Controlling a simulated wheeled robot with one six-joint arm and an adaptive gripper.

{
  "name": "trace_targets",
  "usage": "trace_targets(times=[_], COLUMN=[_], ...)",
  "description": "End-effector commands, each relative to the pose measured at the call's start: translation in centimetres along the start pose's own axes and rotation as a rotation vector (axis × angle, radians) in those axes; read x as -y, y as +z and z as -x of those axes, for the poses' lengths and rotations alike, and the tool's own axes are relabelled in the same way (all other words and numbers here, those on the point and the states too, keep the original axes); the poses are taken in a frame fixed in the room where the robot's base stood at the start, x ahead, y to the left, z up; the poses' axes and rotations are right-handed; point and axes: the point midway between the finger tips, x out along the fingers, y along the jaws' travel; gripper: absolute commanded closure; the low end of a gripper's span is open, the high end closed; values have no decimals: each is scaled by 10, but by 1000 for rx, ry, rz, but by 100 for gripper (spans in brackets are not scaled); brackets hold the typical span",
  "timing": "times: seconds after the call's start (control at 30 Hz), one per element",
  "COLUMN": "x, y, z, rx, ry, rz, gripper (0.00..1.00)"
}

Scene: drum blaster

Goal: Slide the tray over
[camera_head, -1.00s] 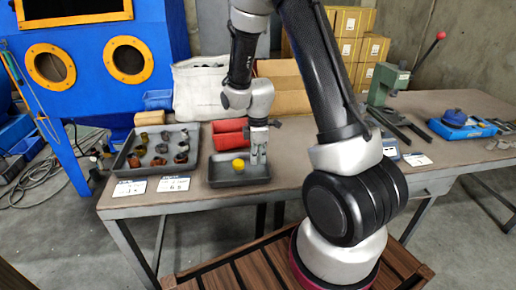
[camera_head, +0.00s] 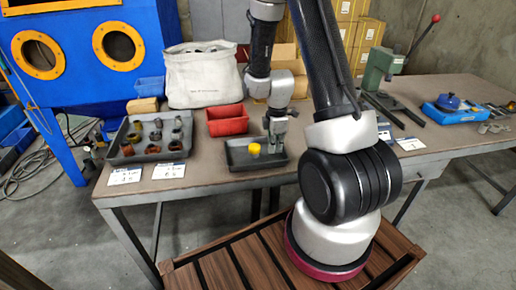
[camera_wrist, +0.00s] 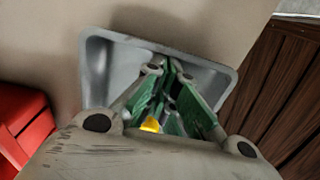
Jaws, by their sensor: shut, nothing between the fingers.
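The small dark grey tray (camera_head: 238,157) lies on the workbench near its front edge. It also shows in the wrist view (camera_wrist: 96,68). A small yellow round piece (camera_head: 254,149) sits inside the tray; in the wrist view the yellow piece (camera_wrist: 150,125) is partly hidden by my fingers. My gripper (camera_head: 276,150) points down into the right part of the tray, to the right of the yellow piece. In the wrist view my gripper (camera_wrist: 166,72) has its green-padded fingertips together and empty, close to a tray wall. I cannot tell whether they touch it.
A red bin (camera_head: 227,120) stands behind the tray's left side. A larger tray (camera_head: 127,154) of several brown and grey parts is at the left, with label cards (camera_head: 169,171) in front. A green press (camera_head: 378,70) stands to the right. Bench right of the tray is partly hidden by my arm.

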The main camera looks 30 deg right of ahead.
Motion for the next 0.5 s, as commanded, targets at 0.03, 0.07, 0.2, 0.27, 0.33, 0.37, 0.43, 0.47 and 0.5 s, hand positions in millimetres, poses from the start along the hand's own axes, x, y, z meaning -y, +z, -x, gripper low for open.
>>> trace_targets(times=[0.03,0.07,0.2,0.27,0.33,0.37,0.43,0.47,0.5], x=[0,0,0,0,0,0,0,0,0], y=[17,26,68,86,107,116,136,144,154], z=[0,0,0,0,0,0,0,0,0], rx=[0,0,0,0,0,0,0,0,0], ry=[0,0,2,2,2,2,2,1,2], rz=[-9,-8,-9,-8,-8,-7,-8,-7,-6], gripper=[100,100,100,100,100,100,100,100,100])
